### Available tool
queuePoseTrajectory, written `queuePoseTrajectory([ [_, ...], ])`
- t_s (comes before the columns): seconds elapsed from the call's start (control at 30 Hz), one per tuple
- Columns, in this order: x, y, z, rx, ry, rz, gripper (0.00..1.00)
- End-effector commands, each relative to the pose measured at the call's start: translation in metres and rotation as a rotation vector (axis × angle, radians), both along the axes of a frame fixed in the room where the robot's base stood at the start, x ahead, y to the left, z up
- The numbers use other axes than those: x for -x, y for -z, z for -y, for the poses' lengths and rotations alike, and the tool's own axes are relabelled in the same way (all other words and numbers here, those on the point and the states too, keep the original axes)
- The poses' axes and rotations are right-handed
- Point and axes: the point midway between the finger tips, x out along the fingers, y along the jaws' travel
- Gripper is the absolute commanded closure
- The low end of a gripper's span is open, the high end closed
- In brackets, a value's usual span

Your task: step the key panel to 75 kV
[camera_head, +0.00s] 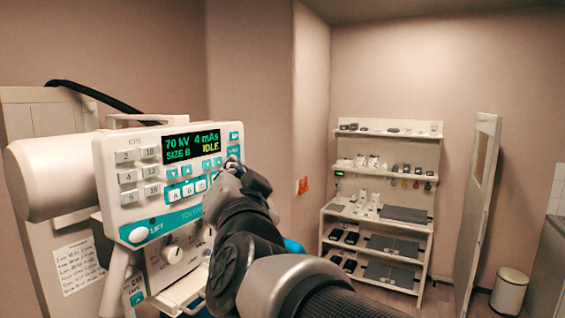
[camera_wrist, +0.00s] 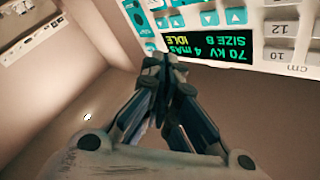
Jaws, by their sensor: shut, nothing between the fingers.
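The key panel (camera_head: 150,172) is a white and teal box at the left in the head view, with its face towards me. Its lit display (camera_head: 191,144) reads 70 kV, 4 mAs and IDLE; it appears upside down in the wrist view (camera_wrist: 195,38). Teal arrow keys (camera_head: 185,169) sit in a row under the display; they also show in the wrist view (camera_wrist: 209,17). My gripper (camera_head: 232,163) is shut and empty at the panel's right side, hiding part of the keys there. Its fingertips (camera_wrist: 167,62) point at the panel; I cannot tell whether they touch it.
Number keys (camera_head: 139,172) marked cm are left of the display. A round LIFT button (camera_head: 138,234) and knobs (camera_head: 172,254) are lower down. A shelf rack (camera_head: 337,220), an open door (camera_head: 477,215) and a white bin (camera_head: 509,292) stand farther right.

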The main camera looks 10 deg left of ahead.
Motion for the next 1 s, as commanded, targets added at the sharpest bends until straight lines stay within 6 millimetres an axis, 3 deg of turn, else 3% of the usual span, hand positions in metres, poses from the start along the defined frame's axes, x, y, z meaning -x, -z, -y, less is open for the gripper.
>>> queuePoseTrajectory([
  [0.2, -0.012, -0.002, -0.031, 0.002, -0.002, -0.002, 1.0],
  [0.4, -0.02, -0.001, -0.05, 0.001, 0.0, 0.0, 1.0],
  [1.0, -0.024, 0.0, -0.058, 0.001, 0.001, 0.001, 1.0],
])
